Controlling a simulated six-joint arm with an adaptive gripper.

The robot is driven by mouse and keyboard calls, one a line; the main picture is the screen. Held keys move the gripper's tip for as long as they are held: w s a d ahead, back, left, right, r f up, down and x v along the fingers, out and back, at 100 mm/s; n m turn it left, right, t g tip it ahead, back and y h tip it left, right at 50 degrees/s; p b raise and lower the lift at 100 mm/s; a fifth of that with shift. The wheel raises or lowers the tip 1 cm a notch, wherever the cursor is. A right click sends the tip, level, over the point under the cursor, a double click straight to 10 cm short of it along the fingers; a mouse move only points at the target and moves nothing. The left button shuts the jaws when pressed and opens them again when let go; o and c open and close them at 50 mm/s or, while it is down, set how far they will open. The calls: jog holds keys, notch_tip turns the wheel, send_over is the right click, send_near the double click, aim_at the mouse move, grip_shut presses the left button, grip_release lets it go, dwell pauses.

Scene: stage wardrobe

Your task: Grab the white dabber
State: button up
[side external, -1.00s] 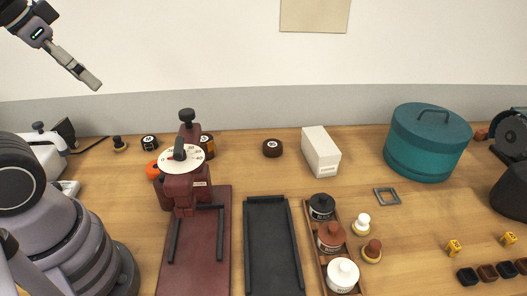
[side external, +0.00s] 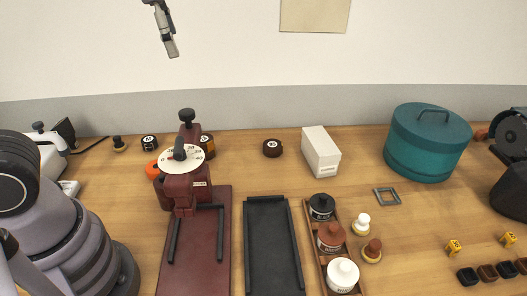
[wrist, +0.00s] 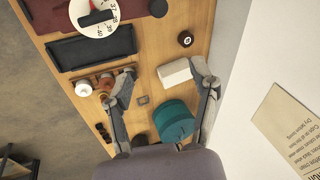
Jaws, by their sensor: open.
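The white dabber (side external: 361,224), a small white knob on a pale yellowish base, stands upright on the wooden table in the side view. It is right of the rack of jars and just behind the brown dabber (side external: 372,251). In the wrist view I cannot pick it out surely; my left finger covers part of that area. My gripper (side external: 172,49) is high in front of the wall, far up and left of the dabber, touching nothing. In the wrist view its two fingers (wrist: 163,70) are spread apart with nothing between them.
A jar rack (side external: 326,262) holds black, brown and white jars left of the dabbers. A white box (side external: 320,152), grey square frame (side external: 386,196) and teal hat box (side external: 428,143) stand behind and right. A dark red press (side external: 184,178) and black tray (side external: 272,246) are left.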

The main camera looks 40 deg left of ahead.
jog(key=w+d+f+m+y, duration=0.3)
jog(key=w+d+f+m, duration=0.25)
jog(key=w+d, duration=0.55)
jog(key=m+t+y, duration=0.3)
jog(key=m+t, duration=0.1)
jog(key=m, duration=0.6)
send_over(366, 222)
jog(key=s+a, duration=0.3)
jog(key=s, duration=0.2)
notch_tip(366, 222, down, 17)
jog(key=s+d+f+m+t, duration=0.1)
jog(key=d+f+m, duration=0.1)
jog(key=d+f, duration=0.1)
jog(key=s+d+f+m+t, duration=0.1)
jog(key=s+d+f, duration=0.1)
jog(key=f, duration=0.4)
jog(key=s+d+f+m+t, duration=0.1)
jog(key=s+d+f+m, duration=0.1)
jog(key=d+f, duration=0.2)
jog(key=shift+d+f+m+t+h, duration=0.3)
jog(key=shift+d+m+t, duration=0.05)
jog(key=shift+t, duration=0.05)
jog(key=shift+w+a+f, duration=0.1)
jog(key=shift+w+f, duration=0.1)
jog(key=shift+f, duration=0.1)
jog(key=x, duration=1.3)
jog(key=shift+a+r, duration=0.1)
jog(key=shift+a, duration=0.05)
jog(key=c, duration=1)
